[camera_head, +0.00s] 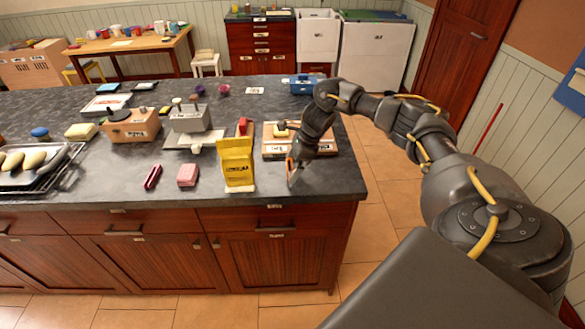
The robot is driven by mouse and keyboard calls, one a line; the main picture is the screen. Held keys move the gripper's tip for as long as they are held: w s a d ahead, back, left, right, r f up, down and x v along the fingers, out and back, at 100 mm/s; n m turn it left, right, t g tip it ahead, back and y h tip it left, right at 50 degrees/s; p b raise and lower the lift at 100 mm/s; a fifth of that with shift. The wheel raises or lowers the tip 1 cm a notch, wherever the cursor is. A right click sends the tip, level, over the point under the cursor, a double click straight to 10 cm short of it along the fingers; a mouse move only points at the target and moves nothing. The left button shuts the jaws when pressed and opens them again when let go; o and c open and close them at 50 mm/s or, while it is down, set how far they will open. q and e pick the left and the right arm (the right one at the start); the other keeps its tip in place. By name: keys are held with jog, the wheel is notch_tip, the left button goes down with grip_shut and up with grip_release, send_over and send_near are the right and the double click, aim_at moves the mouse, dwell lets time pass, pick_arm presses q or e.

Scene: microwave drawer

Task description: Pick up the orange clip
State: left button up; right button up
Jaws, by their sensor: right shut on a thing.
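My right gripper (293,174) reaches down over the front right of the dark counter, beside the yellow bag. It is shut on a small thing. A thin orange part of the orange clip (289,164) shows at its fingers; the rest is hidden by the fingers or too small to make out. I cannot tell whether the clip still touches the counter. My left gripper is not in view.
A grey scale-like device (190,120) stands further left. The counter's right end is close by.

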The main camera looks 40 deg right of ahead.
notch_tip(320, 180, up, 2)
jog(key=shift+r+b, duration=0.15)
jog(key=shift+b, duration=0.8)
jog(key=s+a+r+b, duration=0.1)
jog(key=s+a+r, duration=0.8)
jog(key=a+r, duration=0.1)
jog(key=shift+a, duration=0.35)
